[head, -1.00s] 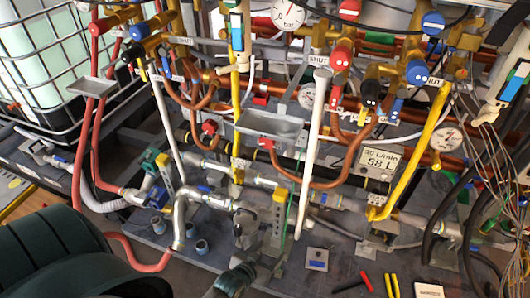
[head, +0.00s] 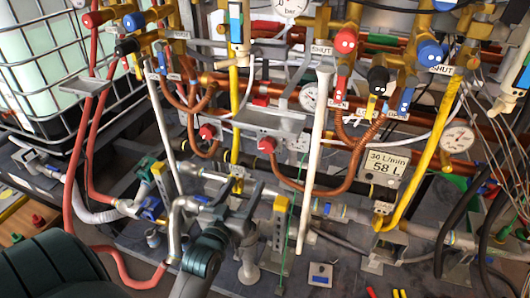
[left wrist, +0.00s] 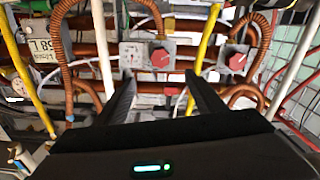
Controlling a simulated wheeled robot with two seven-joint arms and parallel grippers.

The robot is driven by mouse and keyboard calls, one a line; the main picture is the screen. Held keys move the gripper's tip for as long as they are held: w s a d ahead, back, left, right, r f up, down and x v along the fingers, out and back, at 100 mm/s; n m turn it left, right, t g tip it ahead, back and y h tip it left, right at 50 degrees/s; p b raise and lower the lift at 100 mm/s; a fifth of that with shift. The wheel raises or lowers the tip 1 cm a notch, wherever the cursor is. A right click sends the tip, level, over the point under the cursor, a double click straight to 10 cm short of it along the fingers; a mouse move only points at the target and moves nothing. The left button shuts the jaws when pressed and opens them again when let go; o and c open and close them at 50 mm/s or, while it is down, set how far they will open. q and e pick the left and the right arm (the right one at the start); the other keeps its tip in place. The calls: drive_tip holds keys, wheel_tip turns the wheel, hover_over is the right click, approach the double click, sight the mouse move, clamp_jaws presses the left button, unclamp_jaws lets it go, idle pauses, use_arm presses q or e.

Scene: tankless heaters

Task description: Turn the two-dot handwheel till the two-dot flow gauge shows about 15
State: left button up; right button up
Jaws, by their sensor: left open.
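Two red handwheels sit on the copper pipework: one in the middle (head: 267,145) and one further left (head: 207,132). The left wrist view, which is upside down, shows the middle one (left wrist: 160,58) and the other (left wrist: 236,62). A small pale gauge (head: 299,142) is beside the middle handwheel; it also shows in the left wrist view (left wrist: 131,55). I cannot read its needle or make out dot marks. My left gripper (head: 240,192) is open and empty, below and short of the middle handwheel. In the left wrist view its fingers (left wrist: 160,80) straddle that handwheel's line, apart from it. My right gripper is out of view.
A white upright pipe (head: 318,150) stands right of the middle handwheel. A yellow pipe (head: 235,110) stands left of it. A display (head: 383,164) reads 30 L/min and 58 L. Another dial (head: 458,137) is at the right.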

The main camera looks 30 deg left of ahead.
sight(266, 149)
use_arm(q)
drive_tip(key=shift+w, duration=0.1)
drive_tip(key=b+x, duration=0.1)
drive_tip(key=x, duration=1.6)
drive_tip(key=shift+w+a+f, duration=0.1)
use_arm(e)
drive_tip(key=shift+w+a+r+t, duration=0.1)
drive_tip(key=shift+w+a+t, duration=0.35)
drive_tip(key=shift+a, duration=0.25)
use_arm(q)
drive_tip(key=c, duration=1.1)
drive_tip(key=shift+o, duration=0.2)
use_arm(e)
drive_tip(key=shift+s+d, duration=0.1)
